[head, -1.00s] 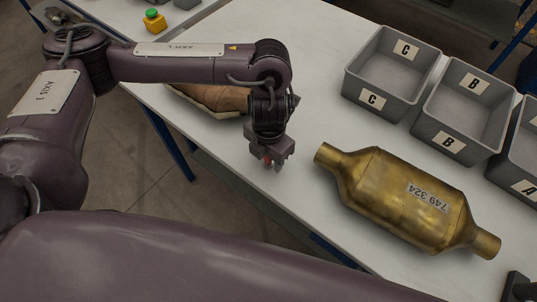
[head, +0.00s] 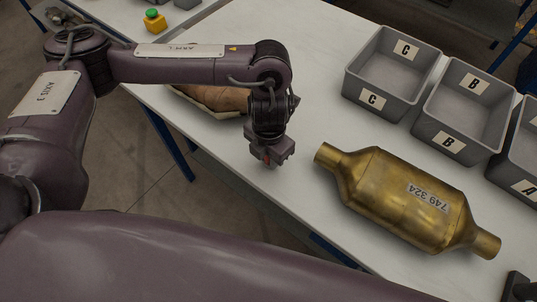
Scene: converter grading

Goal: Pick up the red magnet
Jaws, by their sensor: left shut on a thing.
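The red magnet (head: 267,151) shows only as a small patch of red at my left gripper (head: 271,158), mostly hidden by the fingers. My left gripper is shut on it, pointing down over the white table near its front edge. I cannot tell whether the magnet still touches the table.
A brass converter (head: 405,198) labelled 749 324 lies right of the gripper. Grey bins C (head: 373,99), B (head: 448,140) and A (head: 526,188) stand behind it. A brown and white object (head: 215,98) lies partly behind my left arm. A yellow box with a green button (head: 154,20) stands far left.

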